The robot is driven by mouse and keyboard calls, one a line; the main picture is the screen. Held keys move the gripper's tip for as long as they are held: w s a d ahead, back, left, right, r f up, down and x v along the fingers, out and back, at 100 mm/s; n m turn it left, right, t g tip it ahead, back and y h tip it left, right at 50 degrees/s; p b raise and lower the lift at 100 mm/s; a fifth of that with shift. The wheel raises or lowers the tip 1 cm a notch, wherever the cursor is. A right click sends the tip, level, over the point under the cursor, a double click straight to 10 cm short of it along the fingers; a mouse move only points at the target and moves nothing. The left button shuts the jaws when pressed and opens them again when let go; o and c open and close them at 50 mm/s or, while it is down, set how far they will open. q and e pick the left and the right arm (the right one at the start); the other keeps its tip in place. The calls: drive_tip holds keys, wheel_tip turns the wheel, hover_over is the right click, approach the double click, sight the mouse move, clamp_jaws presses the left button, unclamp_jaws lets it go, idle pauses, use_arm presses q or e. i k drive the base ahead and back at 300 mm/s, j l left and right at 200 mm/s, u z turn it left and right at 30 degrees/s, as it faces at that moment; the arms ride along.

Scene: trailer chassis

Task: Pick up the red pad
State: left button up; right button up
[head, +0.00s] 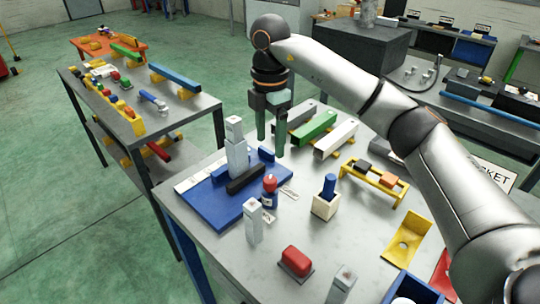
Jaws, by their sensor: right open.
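A red pad (296,261), a rounded red block on a dark flat base, lies on the grey worktable (215,262) near its front edge. My right gripper (271,138) points down over the back part of the table, with its green fingers apart and nothing seen between them. It is well behind the red pad and above the table. My left gripper is not in view.
Near the pad stand a pale upright post (253,221), a red-capped bottle (270,190) and a blue peg in a light block (326,197). A yellow bracket (408,241) and a blue box (411,287) lie to the right. A blue plate (213,207) is at left.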

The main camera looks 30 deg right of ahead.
sight(296, 264)
drive_tip(key=k+j, duration=0.65)
drive_tip(key=k, duration=0.25)
